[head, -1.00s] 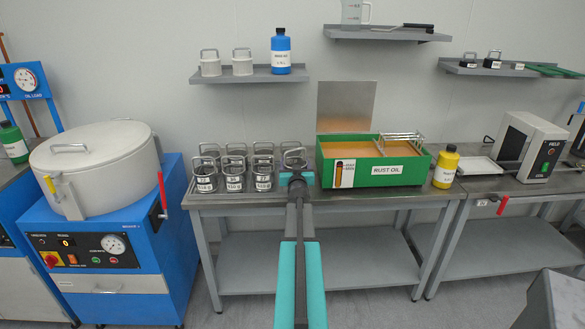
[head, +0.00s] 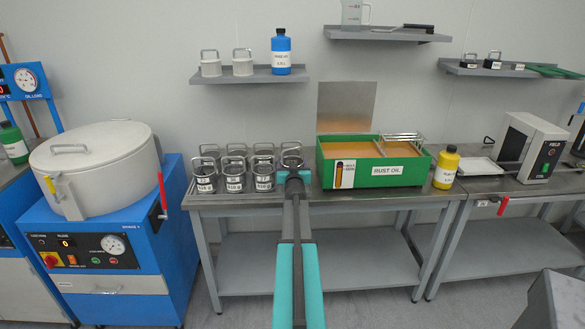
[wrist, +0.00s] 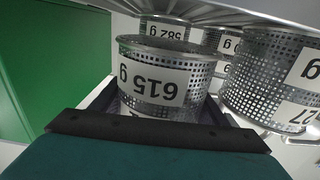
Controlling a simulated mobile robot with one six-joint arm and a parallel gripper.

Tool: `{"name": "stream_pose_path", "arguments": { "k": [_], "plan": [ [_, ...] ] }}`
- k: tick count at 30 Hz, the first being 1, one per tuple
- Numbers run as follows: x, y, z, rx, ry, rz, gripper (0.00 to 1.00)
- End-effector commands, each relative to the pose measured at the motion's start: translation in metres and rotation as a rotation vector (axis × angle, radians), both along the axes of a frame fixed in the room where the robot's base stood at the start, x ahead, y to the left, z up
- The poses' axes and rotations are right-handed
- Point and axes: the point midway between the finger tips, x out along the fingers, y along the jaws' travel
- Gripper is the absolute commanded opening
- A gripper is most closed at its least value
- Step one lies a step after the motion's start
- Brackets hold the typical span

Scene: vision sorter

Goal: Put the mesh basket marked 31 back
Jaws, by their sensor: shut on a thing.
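My gripper (head: 294,176) is at the right end of the group of mesh baskets on the bench. It is shut on a mesh basket (head: 291,155), which is upright, with its front partly hidden by the gripper. In the wrist view this basket (wrist: 155,80) sits behind the dark gripper edge (wrist: 155,130), with an upside-down label reading 615 g. The lower line of its label is hidden, so I cannot read its mark. I cannot tell whether its base touches the surface below.
Several other labelled baskets (head: 235,175) stand close to its left. The green rust oil tank (head: 400,172) with its lid raised is close on the right, and a yellow bottle (head: 446,167) stands beyond it. A blue machine (head: 110,245) stands left of the bench (head: 330,199).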

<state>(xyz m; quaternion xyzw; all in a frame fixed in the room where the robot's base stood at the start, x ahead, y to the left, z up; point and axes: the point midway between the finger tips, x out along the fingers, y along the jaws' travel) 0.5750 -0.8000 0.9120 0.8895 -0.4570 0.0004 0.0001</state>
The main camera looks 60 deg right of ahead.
Motion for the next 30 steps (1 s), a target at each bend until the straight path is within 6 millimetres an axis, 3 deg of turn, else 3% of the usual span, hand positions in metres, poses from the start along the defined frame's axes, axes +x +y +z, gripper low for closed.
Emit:
{"name": "stream_pose_path", "arguments": {
  "k": [6, 22, 23, 24, 30],
  "plan": [
    [-0.001, 0.0, -0.021, -0.001, -0.002, 0.0, 0.25],
    [-0.001, 0.0, -0.028, -0.003, -0.001, -0.001, 0.25],
    [-0.001, 0.0, -0.029, 0.0, 0.001, -0.001, 0.71],
    [-0.001, 0.0, -0.029, 0.0, 0.001, -0.001, 0.75],
    [-0.001, 0.0, -0.029, 0.001, 0.001, -0.002, 0.75]
  ]
}}
